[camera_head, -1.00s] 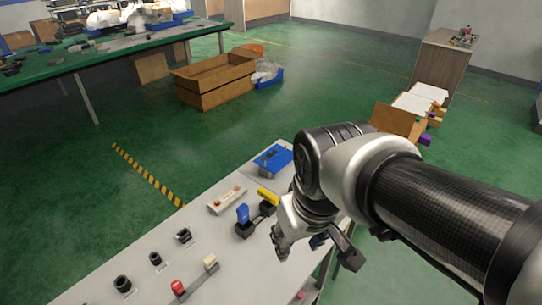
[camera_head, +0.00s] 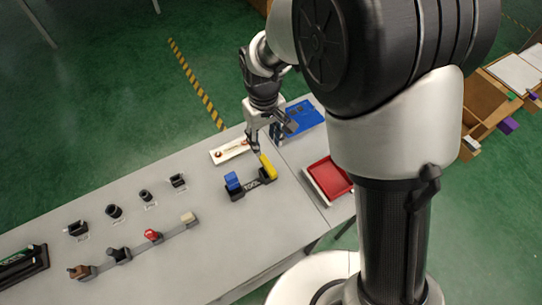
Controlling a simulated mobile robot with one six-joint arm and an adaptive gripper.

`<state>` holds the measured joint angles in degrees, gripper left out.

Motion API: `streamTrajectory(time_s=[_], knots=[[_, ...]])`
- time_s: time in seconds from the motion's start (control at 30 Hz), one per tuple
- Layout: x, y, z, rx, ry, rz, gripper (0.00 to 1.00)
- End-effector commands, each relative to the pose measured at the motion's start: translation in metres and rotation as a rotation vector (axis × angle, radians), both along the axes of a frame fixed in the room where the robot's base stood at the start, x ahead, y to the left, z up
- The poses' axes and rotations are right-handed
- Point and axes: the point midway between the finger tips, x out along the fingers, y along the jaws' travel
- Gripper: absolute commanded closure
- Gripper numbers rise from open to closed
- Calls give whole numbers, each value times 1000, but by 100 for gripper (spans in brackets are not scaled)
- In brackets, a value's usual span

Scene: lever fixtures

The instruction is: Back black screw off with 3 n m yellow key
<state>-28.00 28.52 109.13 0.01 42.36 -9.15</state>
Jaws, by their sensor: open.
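The yellow key (camera_head: 268,168) stands in a black holder (camera_head: 252,188) on the grey table, beside a blue key (camera_head: 232,181). My gripper (camera_head: 269,142) is open and empty, pointing down just above and behind the yellow key. Whether a finger touches the key I cannot tell. A black knob-like piece (camera_head: 118,254) sits on a low grey rail between a brown piece (camera_head: 80,271) and a red one (camera_head: 152,235); it may be the black screw. Its details are too small to read.
A row of several black sockets, one here (camera_head: 113,212), stands behind the rail. A white plate with red ends (camera_head: 231,151) lies left of my gripper.

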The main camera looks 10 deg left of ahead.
Motion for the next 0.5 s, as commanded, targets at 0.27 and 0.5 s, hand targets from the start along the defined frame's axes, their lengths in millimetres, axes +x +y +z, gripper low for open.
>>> streamTrajectory(time_s=[0.27,0.5], knots=[[-1,-1,-65,-2,4,-2,58],[0,-1,-89,0,0,-2,58]])
